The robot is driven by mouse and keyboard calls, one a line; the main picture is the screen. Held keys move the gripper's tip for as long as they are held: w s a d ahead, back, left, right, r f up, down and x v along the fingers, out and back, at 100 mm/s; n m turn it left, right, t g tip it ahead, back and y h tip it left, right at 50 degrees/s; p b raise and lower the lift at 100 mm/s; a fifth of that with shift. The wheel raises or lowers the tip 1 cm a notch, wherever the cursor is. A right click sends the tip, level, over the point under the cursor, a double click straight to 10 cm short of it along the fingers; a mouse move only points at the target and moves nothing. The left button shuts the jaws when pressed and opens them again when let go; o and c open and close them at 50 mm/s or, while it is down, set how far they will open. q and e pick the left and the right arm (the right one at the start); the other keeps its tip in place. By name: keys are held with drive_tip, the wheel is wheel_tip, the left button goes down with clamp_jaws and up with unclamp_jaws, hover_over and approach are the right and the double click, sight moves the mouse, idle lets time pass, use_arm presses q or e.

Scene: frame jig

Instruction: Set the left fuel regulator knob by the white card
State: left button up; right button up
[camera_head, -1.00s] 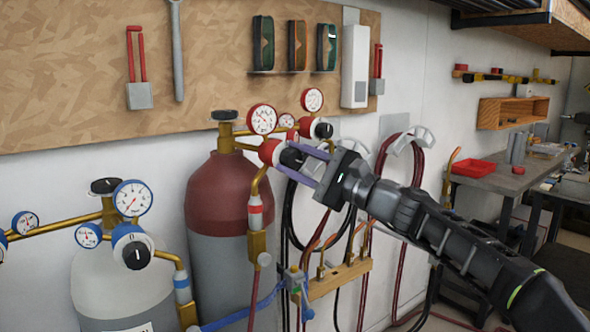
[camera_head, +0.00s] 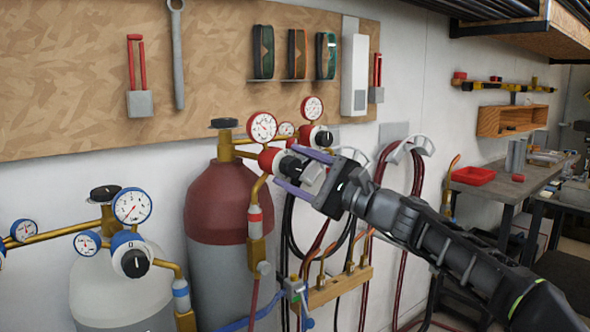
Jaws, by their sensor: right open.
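A red fuel cylinder (camera_head: 228,200) stands at the centre with a brass regulator on it. Its left regulator has a red body with a black knob (camera_head: 289,167) and a white-faced gauge (camera_head: 262,126). A second red regulator with a black knob (camera_head: 323,138) and gauge (camera_head: 312,109) sits behind it to the right. My right gripper (camera_head: 300,172) comes in from the right, open, with its purple fingers on either side of the left knob. I cannot tell whether they touch it. A white box or card (camera_head: 354,72) hangs on the board; any writing is unreadable. My left gripper is not in view.
A grey cylinder (camera_head: 120,285) with blue regulators and gauges stands at the left. Hoses hang on the wall behind my right arm. A wooden manifold block (camera_head: 335,287) sits below. A bench with a red tray (camera_head: 473,175) is at the right.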

drive_tip(key=shift+d, duration=0.1)
drive_tip(key=b+v, duration=0.2)
drive_tip(key=v, duration=0.5)
drive_tip(key=shift+s+d+b, duration=0.2)
drive_tip(key=shift+d+b, duration=0.05)
drive_tip(key=shift+b, duration=0.1)
drive_tip(key=shift+w+f, duration=0.1)
drive_tip(key=shift+f, duration=0.05)
